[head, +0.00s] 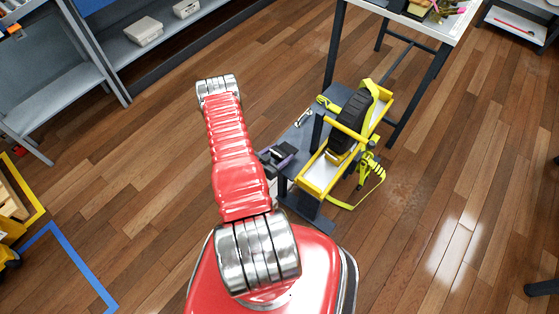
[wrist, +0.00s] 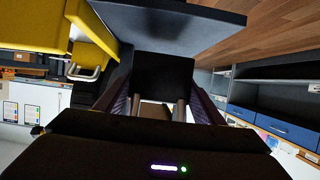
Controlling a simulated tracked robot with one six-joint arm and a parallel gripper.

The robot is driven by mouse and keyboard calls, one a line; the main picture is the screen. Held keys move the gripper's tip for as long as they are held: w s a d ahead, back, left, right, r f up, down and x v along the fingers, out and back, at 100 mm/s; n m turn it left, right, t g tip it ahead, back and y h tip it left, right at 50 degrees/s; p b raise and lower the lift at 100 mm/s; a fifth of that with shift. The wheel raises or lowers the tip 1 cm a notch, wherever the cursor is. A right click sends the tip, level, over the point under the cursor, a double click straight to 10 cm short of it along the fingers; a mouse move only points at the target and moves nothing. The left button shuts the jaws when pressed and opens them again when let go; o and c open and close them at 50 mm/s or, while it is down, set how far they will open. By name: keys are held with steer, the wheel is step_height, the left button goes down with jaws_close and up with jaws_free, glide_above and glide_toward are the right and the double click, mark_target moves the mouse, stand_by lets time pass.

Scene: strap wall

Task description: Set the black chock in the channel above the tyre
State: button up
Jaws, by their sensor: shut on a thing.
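The black tyre (head: 352,120) stands in a yellow frame with a pale-floored channel (head: 318,176) in the head view. Yellow straps cross the tyre. My gripper (head: 279,156) is just left of the channel's near end. In the wrist view a black block, the chock (wrist: 163,72), sits between the two fingers of my gripper (wrist: 163,100), which is shut on it. The yellow frame (wrist: 93,28) is at the upper left there, beside the chock.
A dark grey plate (wrist: 185,20) lies close beyond the chock in the wrist view. In the head view a dark post (head: 316,132) stands beside the channel. A table (head: 448,25) is behind the frame, and shelving (head: 60,80) is at the left. Open wooden floor (head: 150,190) lies left of my arm.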

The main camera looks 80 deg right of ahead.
mark_target(278, 160)
steer(key=shift+f, duration=2.05)
steer(key=o, duration=1.3)
steer(key=shift+f, duration=0.1)
steer(key=shift+o, duration=0.2)
steer(key=v, duration=1.2)
steer(key=shift+r, duration=0.2)
